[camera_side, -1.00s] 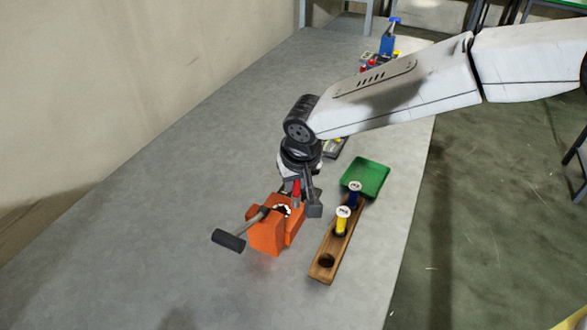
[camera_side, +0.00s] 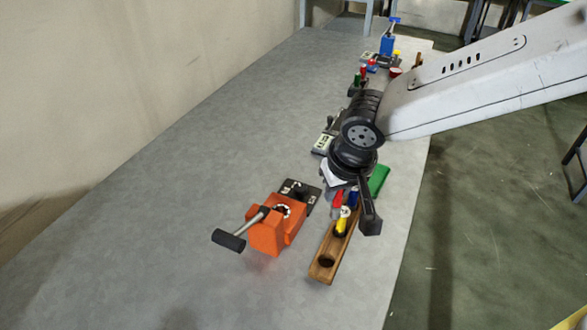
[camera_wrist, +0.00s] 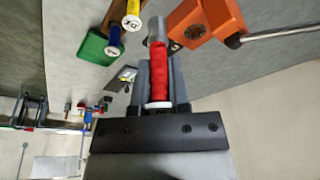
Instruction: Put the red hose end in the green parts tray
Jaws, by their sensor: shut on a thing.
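My gripper (camera_side: 346,203) is shut on the red hose end (camera_side: 337,202) and holds it above the table, close to the wooden rack. In the wrist view the red hose end (camera_wrist: 168,72) lies along the grey fingers, with a white ring at its near end. The green parts tray (camera_side: 379,180) is just behind and to the right of my gripper, partly hidden by it. The tray also shows in the wrist view (camera_wrist: 94,47), left of the held piece. Its inside is mostly hidden in the side view.
A wooden rack (camera_side: 322,268) holds a yellow piece (camera_side: 343,219) and a blue piece (camera_side: 353,197), close to my gripper; its front hole is empty. An orange vise (camera_side: 266,236) with a grey handle stands to the left. Other small gear (camera_side: 387,45) stands farther back.

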